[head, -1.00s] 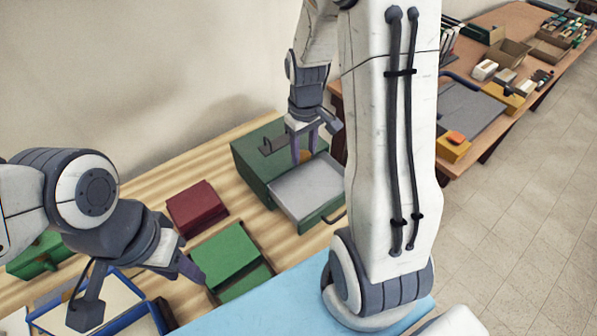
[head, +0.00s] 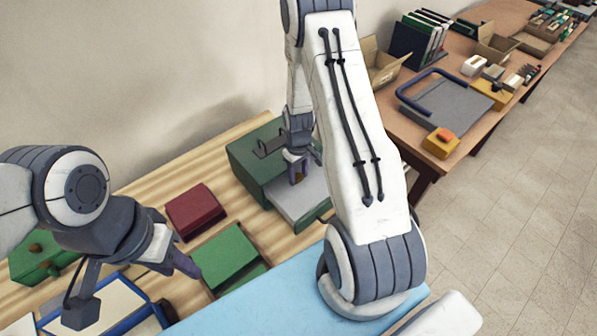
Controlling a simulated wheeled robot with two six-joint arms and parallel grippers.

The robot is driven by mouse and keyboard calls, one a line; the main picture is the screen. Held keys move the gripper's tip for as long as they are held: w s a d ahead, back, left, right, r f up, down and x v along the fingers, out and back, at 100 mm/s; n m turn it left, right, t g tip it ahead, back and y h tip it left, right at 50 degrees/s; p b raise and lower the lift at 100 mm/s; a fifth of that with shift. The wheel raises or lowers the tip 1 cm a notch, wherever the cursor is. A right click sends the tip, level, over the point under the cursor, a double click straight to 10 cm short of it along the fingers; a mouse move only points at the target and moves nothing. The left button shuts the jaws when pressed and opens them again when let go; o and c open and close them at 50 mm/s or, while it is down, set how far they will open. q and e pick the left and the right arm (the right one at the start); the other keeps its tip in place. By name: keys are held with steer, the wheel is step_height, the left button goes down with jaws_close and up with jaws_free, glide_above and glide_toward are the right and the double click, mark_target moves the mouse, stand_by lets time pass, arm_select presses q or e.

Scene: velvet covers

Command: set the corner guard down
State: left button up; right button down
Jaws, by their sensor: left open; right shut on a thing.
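My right gripper (head: 298,176) points down inside the open grey-lined drawer (head: 287,201) of a green cabinet (head: 247,167). It is shut on a small brownish-orange piece (head: 299,178), apparently the corner guard, mostly hidden by the fingers. I cannot tell whether the piece touches the drawer floor. My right forearm hides the drawer's right side. My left gripper (head: 135,287) is open and empty at the lower left, above a blue-rimmed tray (head: 136,320).
A dark red box (head: 194,209) and a green box (head: 224,253) stand left of the drawer. A dark bracket-like handle (head: 268,147) sits on the cabinet top. A light blue mat (head: 265,310) lies in front. Another table (head: 470,125) holds boxes and tools.

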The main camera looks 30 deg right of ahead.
steer(key=shift+w+d+f, duration=0.1)
steer(key=shift+f, duration=0.4)
arm_select(q)
steer(key=shift+r, duration=0.55)
arm_select(e)
steer(key=shift+f, duration=0.1)
arm_select(q)
steer(key=shift+f, duration=0.15)
arm_select(e)
steer(key=shift+f, duration=0.1)
steer(key=shift+c, duration=1.8)
jaws_free()
